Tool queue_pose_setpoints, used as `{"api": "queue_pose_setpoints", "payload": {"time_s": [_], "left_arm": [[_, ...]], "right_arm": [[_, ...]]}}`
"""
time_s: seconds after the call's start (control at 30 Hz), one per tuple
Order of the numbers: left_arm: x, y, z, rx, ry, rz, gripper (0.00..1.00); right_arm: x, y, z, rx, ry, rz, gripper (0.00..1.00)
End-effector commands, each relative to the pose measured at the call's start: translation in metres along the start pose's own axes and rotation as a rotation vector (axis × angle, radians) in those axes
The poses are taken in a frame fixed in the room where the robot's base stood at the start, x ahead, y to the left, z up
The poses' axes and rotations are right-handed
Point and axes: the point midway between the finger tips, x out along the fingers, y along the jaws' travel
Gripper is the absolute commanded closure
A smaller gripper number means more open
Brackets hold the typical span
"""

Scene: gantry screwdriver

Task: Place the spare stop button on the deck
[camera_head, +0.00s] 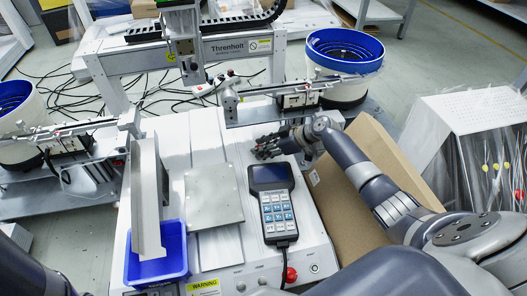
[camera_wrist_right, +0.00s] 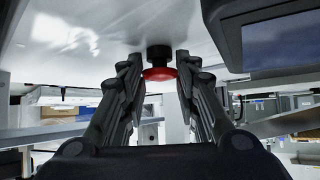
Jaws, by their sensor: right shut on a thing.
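The spare stop button (camera_wrist_right: 159,74), a red cap on a black base, is between the fingers of my right gripper (camera_wrist_right: 157,66) in the right wrist view. That view looks inverted, with the pale deck along its top. The black base is at or very near the deck surface; I cannot tell whether it touches. In the head view my right gripper (camera_head: 270,147) is low over the white ribbed deck (camera_head: 206,140), behind the handheld pendant, and the button is hidden there. My left gripper is out of view; only dark arm parts show at lower left.
The pendant (camera_head: 272,203) lies on the deck near my right gripper, beside a grey plate (camera_head: 213,196). A blue bin (camera_head: 158,272) and upright panel stand left. A cardboard box (camera_head: 355,185) is under my right arm. Another red button (camera_head: 291,273) sits on the front. The gantry (camera_head: 235,48) spans behind.

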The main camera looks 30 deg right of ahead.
Motion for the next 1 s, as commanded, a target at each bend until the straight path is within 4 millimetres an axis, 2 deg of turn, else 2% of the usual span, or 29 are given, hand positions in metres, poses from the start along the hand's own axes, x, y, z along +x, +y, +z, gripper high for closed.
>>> {"api": "queue_pose_setpoints", "payload": {"time_s": [0.37,0.4,0.47,0.87,1.0], "left_arm": [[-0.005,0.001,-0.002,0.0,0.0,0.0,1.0],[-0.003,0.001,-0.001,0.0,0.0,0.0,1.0],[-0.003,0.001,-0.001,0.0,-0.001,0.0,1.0],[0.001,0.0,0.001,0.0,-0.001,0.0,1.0],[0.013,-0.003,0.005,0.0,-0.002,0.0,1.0]], "right_arm": [[0.003,0.0,0.003,-0.001,0.001,0.001,0.94],[0.002,0.001,0.002,-0.001,0.001,0.001,0.62],[0.001,0.0,0.002,-0.001,0.0,0.001,0.5],[-0.001,0.0,-0.001,-0.001,0.001,0.001,0.5],[-0.016,0.001,-0.003,-0.001,-0.002,0.002,0.5]]}}
